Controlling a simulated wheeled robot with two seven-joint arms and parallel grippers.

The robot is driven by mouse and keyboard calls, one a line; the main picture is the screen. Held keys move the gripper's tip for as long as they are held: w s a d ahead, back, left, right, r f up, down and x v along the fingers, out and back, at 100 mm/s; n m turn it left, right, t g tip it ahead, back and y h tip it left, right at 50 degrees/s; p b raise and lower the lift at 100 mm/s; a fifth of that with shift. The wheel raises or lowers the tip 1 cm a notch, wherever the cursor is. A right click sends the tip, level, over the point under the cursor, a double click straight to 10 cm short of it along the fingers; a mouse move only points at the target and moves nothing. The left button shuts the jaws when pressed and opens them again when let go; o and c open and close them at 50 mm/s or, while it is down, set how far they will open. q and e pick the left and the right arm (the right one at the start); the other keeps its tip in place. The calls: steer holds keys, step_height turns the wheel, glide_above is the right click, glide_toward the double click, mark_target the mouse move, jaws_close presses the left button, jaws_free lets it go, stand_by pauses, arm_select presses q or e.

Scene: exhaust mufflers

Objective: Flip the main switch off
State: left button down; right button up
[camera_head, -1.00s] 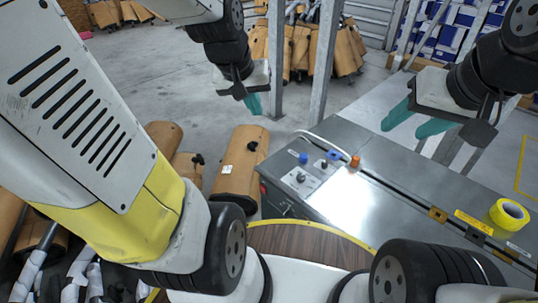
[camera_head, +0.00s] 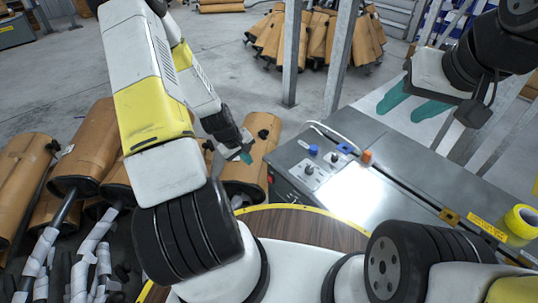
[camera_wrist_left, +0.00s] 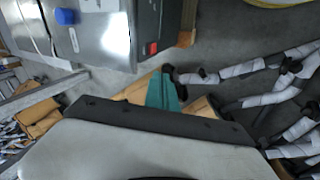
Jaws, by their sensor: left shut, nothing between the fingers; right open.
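The grey machine (camera_head: 385,200) has a control panel at its left end, with a blue button (camera_head: 313,149) and black knobs (camera_head: 308,170). A small red switch (camera_wrist_left: 151,48) is on the machine's side face in the left wrist view; it shows as a red spot (camera_head: 270,179) in the head view. Which control is the main switch is not labelled legibly. My left gripper (camera_head: 246,157) is shut and empty, left of the machine's end; its teal fingertips (camera_wrist_left: 165,92) are apart from the red switch.
Wrapped brown mufflers (camera_head: 90,155) lie on the floor at left, one (camera_head: 257,160) close behind my left gripper. An orange button (camera_head: 366,156) and a yellow tape roll (camera_head: 520,222) are on the machine top. Metal posts (camera_head: 340,60) stand behind it.

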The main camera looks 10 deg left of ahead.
mark_target(270, 179)
arm_select(q)
step_height(270, 179, down, 7)
steer(key=s+n, duration=0.1)
steer(key=n, duration=0.1)
steer(key=shift+s+r, duration=0.1)
steer(key=w+d+f, duration=0.5)
steer(key=w+f, duration=0.1)
steer(key=f, duration=0.2)
steer(key=shift+w+f, duration=0.25)
steer(key=shift+f, duration=0.05)
steer(key=shift+w, duration=0.1)
